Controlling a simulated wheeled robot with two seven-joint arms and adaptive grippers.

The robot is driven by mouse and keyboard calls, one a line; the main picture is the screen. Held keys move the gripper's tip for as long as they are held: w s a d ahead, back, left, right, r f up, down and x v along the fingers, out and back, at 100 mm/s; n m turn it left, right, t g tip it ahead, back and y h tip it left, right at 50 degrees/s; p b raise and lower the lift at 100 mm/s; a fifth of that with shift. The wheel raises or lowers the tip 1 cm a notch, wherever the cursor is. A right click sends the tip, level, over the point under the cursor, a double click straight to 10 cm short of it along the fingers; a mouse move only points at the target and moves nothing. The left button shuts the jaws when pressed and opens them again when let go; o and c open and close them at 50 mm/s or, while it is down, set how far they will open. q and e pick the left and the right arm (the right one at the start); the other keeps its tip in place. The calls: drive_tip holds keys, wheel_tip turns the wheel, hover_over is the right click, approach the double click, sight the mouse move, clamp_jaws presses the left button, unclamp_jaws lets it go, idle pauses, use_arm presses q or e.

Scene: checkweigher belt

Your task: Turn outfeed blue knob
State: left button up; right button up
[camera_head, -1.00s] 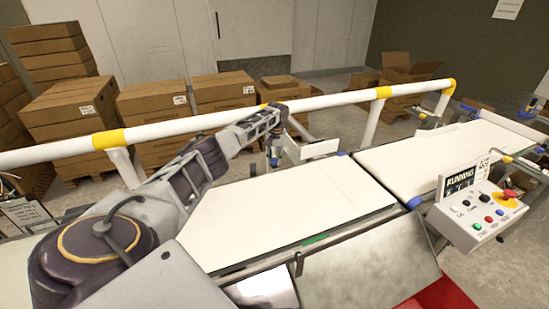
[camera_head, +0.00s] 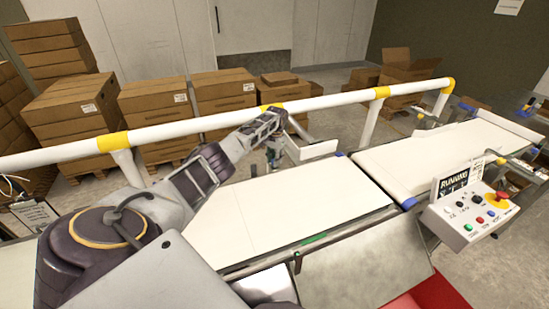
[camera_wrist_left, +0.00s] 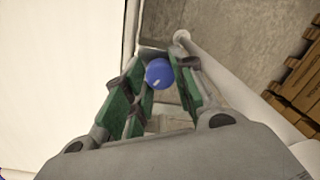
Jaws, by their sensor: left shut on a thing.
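The blue knob (camera_wrist_left: 159,73) shows in the left wrist view as a round blue cap with a small white mark. It sits between the green-padded fingers of my left gripper (camera_wrist_left: 163,88), which is shut on it. In the head view my left arm reaches over the belt, and the left gripper (camera_head: 272,156) is at its far edge, beside the white guard rail. The knob cannot be made out there. My right gripper is in neither view.
The white outfeed belt (camera_head: 290,205) lies under my left arm, with another belt (camera_head: 450,155) to the right. A control panel (camera_head: 472,216) with a "RUNNING" display stands at the right. The yellow-banded white rail (camera_head: 220,121) runs behind, with cardboard boxes (camera_head: 70,102) beyond.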

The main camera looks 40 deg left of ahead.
use_arm(q)
drive_tip(key=shift+m, duration=0.9)
drive_tip(key=shift+p, duration=0.3)
drive_tip(key=o, duration=1)
drive_tip(key=shift+o, duration=0.2)
wheel_tip(320, 180, up, 12)
drive_tip(key=shift+d, duration=0.3)
